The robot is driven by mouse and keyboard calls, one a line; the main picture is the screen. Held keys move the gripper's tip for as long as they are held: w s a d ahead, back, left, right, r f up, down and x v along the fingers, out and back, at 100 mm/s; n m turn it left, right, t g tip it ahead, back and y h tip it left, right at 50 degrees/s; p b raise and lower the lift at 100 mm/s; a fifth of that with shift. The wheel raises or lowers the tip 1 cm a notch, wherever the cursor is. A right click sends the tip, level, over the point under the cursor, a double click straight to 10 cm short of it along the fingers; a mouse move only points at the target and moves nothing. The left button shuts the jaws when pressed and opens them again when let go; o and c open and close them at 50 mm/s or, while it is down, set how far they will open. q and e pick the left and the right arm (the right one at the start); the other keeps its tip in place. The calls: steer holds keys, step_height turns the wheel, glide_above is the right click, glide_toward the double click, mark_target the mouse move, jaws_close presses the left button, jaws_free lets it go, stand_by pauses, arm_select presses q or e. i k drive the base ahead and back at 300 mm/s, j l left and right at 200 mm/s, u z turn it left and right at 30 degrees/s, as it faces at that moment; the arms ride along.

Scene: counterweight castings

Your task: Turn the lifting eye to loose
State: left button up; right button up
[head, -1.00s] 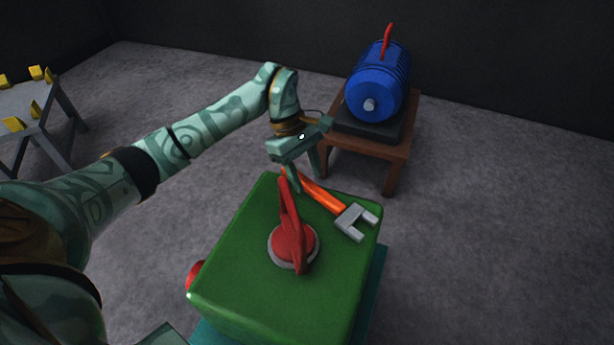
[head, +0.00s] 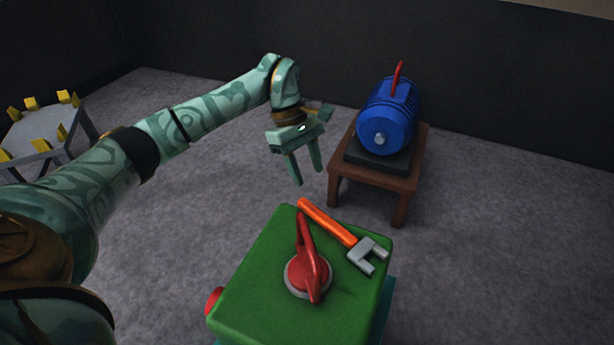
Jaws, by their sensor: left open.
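The red lifting eye (head: 307,262) stands upright on a round base with a grey ring, on top of the green casting (head: 262,287). My left gripper (head: 308,176) is open and empty. Its fingers point down in the air beyond the far edge of the casting, apart from the eye. My right gripper is not in view.
A wrench with an orange handle (head: 327,222) lies on the casting, right of the eye. A red knob (head: 214,300) sticks out on the casting's left side. A blue motor (head: 386,120) sits on a brown table (head: 414,165) behind. A grey stand (head: 38,133) with yellow blocks is at left.

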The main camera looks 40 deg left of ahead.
mark_target(308, 272)
steer(key=u, duration=0.85)
